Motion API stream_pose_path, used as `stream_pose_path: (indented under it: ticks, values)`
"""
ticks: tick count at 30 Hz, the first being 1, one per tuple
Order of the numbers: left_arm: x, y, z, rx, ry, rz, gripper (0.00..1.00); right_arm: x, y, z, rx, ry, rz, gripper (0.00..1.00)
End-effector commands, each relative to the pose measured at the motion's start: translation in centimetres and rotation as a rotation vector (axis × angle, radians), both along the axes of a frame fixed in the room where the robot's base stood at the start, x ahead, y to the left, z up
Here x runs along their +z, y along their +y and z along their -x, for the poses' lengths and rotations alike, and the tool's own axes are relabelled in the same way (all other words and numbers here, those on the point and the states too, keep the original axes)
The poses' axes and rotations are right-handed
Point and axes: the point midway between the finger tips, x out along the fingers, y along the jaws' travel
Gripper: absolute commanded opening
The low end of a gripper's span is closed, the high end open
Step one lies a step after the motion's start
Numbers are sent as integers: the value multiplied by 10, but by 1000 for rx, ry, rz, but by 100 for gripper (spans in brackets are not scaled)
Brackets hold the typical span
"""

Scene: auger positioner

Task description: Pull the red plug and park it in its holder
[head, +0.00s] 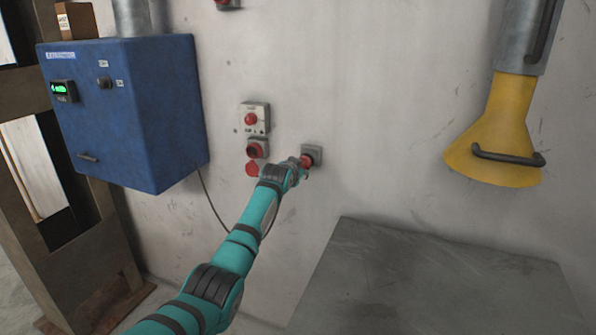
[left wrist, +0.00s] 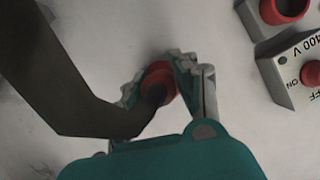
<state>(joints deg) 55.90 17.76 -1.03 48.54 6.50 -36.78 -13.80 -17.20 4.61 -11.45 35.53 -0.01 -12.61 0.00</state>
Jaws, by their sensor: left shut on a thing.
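The red plug (head: 306,160) is at the small grey holder (head: 315,151) on the wall. Its front end meets or overlaps the holder's face; I cannot tell how deep it sits. My left gripper (head: 299,168) is shut on the plug. In the left wrist view the red plug (left wrist: 160,74) lies between the fingers of my left gripper (left wrist: 165,78), with its dark cable (left wrist: 70,85) bending away from its rear; the holder is hidden there. The red socket (head: 257,149) left of the holder is empty, its round red lid (head: 252,169) hanging open. My right gripper is out of view.
A switch box (head: 254,118) with a red knob is above the socket; it also shows in the wrist view (left wrist: 292,66). A blue cabinet (head: 130,125) hangs at left. A yellow hood (head: 495,130) hangs at right above a grey table (head: 440,280).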

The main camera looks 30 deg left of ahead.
Motion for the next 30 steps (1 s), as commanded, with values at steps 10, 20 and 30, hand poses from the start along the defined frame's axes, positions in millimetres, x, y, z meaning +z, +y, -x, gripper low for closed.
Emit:
stream_pose_path:
  ticks: [10, 20, 30]
  values:
    - [1, 0, 0, 1, -1, -1, 0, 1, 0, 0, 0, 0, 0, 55]
    - [1, 0, 0, 0, -1, 0, 0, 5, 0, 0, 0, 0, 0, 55]
    - [0, 0, -3, 1, -2, 0, 0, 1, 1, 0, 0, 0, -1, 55]
